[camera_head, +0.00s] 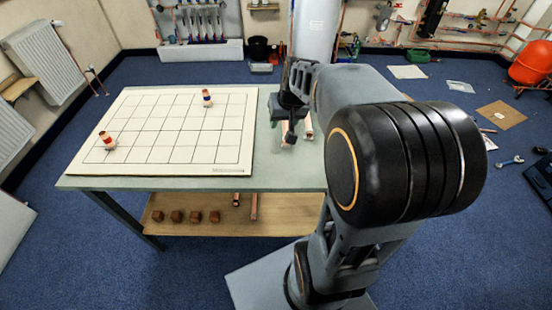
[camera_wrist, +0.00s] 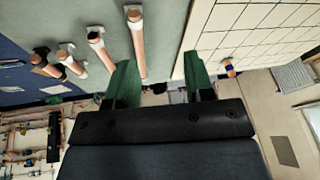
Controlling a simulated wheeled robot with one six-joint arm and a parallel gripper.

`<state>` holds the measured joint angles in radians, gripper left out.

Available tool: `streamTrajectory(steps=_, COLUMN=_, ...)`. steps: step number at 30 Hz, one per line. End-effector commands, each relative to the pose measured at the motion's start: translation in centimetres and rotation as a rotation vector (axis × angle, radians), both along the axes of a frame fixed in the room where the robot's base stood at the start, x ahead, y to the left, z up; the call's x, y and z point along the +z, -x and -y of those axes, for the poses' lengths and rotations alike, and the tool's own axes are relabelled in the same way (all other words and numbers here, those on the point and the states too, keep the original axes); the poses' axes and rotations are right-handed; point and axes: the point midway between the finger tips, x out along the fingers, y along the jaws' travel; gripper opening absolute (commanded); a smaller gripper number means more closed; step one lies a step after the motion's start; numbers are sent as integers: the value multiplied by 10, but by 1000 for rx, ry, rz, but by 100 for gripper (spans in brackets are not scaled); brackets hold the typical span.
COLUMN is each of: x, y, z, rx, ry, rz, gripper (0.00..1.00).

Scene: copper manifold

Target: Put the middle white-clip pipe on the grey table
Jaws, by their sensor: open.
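In the wrist view several copper pipes stand out against the grey table (camera_wrist: 175,22). Three have white clips: one nearest the board (camera_wrist: 140,50), the middle one (camera_wrist: 104,52), and one farther left (camera_wrist: 73,64). My gripper (camera_wrist: 160,84) is open, with its two green fingers apart and nothing between them. The left finger is close to the lower ends of the middle and nearest-board pipes; I cannot tell whether it touches. In the head view my gripper (camera_head: 290,132) is over the grey table (camera_head: 285,172), right of the board. My arm hides most of the pipes there.
A black-clip pipe (camera_wrist: 48,68) is at the far left of the pipes. A white gridded board (camera_head: 160,150) covers the table's left, bearing two small figures (camera_head: 107,140) (camera_head: 207,98). A wooden lower shelf (camera_head: 240,228) holds several brown blocks.

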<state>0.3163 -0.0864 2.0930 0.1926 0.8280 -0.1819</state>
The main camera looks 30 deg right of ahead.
Motion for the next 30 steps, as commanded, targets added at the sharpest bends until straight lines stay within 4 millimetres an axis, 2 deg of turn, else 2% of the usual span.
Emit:
streamTrajectory(steps=1, x=3, y=20, z=-25, rx=47, ry=16, rz=-6, gripper=48)
streamTrajectory(steps=3, x=2, y=46, z=-50, rx=95, ry=35, rz=-21, gripper=48)
streamTrajectory(steps=6, x=-2, y=79, z=-75, rx=151, ry=62, rz=-36, gripper=48)
streamTrajectory(steps=9, x=-8, y=105, z=-90, rx=192, ry=83, rz=-47, gripper=48)
streamTrajectory(steps=12, x=-13, y=121, z=-96, rx=217, ry=98, rz=-53, gripper=48)
streamTrajectory(steps=16, x=-17, y=129, z=-98, rx=229, ry=106, rz=-56, gripper=48)
streamTrajectory(steps=25, x=-16, y=130, z=-98, rx=229, ry=107, rz=-57, gripper=48)
streamTrajectory(steps=30, x=7, y=130, z=-98, rx=231, ry=108, rz=-45, gripper=48)
